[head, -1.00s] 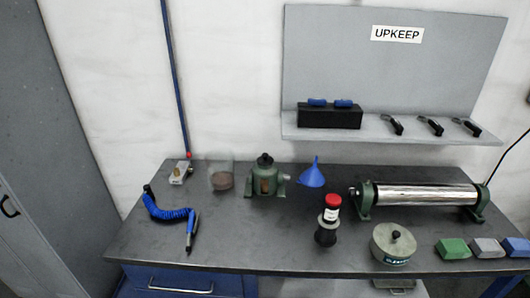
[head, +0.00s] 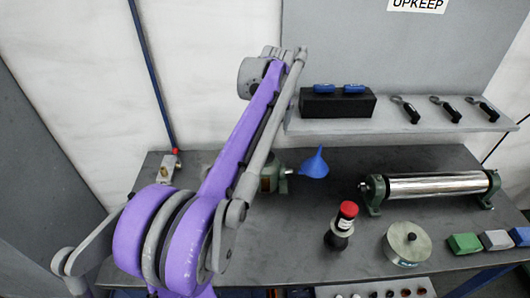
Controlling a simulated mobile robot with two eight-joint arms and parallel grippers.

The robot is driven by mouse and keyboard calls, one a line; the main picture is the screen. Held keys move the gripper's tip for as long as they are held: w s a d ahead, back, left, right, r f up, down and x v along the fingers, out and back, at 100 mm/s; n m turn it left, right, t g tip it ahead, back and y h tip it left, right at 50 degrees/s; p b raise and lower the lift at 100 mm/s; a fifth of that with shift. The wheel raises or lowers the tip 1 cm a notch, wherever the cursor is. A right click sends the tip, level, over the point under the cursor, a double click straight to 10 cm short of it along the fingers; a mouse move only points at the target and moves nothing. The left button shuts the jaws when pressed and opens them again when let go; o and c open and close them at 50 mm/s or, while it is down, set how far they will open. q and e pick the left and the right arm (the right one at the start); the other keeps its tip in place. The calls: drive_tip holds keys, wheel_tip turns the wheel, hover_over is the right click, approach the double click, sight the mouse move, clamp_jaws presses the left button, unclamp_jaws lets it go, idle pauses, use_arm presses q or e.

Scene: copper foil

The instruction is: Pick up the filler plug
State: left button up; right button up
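The green housing (head: 269,178) stands on the workbench beside the blue funnel, mostly covered by my purple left arm. Its top, where a dark cap or plug showed earlier, is hidden behind the arm, so I cannot see the filler plug now. My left arm rises from the lower left across the bench to the upper middle. No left gripper fingers can be made out. My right gripper is not in view.
A brass fitting (head: 169,164) is at the left. A shelf (head: 400,122) hangs behind.

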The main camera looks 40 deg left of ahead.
use_arm(q)
drive_tip(key=w+a, duration=0.1)
drive_tip(key=a, duration=0.1)
drive_tip(key=b, duration=0.1)
hover_over(265, 151)
drive_tip(key=s+d, duration=0.1)
drive_tip(key=d, duration=0.1)
drive_tip(key=shift+n, duration=0.3)
wheel_tip(265, 151, down, 7)
drive_tip(key=shift+s+a+r, duration=0.1)
drive_tip(key=shift+a+r, duration=0.05)
drive_tip(key=shift+f, duration=0.25)
drive_tip(key=shift+s+f, duration=0.15)
drive_tip(key=shift+f, duration=0.05)
drive_tip(key=b+x, duration=0.3)
drive_tip(key=x, duration=0.4)
drive_tip(key=shift+a, duration=0.1)
drive_tip(key=shift+r, duration=0.1)
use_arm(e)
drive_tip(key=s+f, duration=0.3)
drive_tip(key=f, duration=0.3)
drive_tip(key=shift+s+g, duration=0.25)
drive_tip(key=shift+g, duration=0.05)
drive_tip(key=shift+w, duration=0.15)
